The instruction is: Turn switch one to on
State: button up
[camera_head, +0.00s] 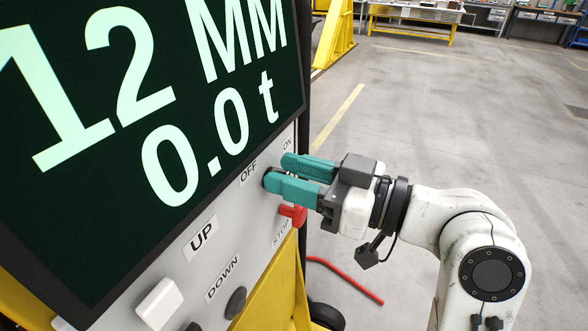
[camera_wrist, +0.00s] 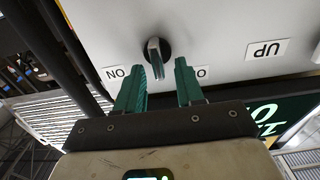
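The switch (camera_wrist: 155,55) is a round dark knob with a raised metallic handle on the light grey panel. In the wrist view an ON label (camera_wrist: 116,73) is at its left, and a partly hidden label showing "O" (camera_wrist: 201,72) is at its right. My gripper (camera_wrist: 160,65) is open, its two teal fingers apart, with the handle in the gap between the fingertips, nearer the left finger. I cannot tell whether they touch. In the head view my gripper (camera_head: 277,171) is at the panel beside the OFF label (camera_head: 249,172) and mostly hides the switch.
A red stop knob (camera_head: 293,214) sits just below my gripper. The UP label (camera_head: 202,238), a white button (camera_head: 159,303) and a dark DOWN button (camera_head: 236,302) are lower left. A large display (camera_head: 150,120) reads 12 MM and 0.0 t. Open floor lies right.

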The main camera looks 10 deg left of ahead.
jog(key=shift+c, duration=0.3)
grip_shut()
jog(key=shift+r+m+p, duration=0.1)
jog(key=shift+m+p, duration=0.2)
jog(key=m+p, duration=0.4)
jog(key=shift+w+d+m, duration=0.15)
jog(key=shift+w+m, duration=0.25)
jog(key=m+p, duration=0.3)
jog(key=m, duration=0.1)
jog(key=shift+w+p, duration=0.25)
jog(key=shift+p, duration=0.05)
jog(key=shift+w+d+f+m+p, duration=0.1)
jog(key=shift+f+m+p, duration=0.3)
jog(key=shift+m+p, duration=0.65)
jog(key=shift+m, duration=0.35)
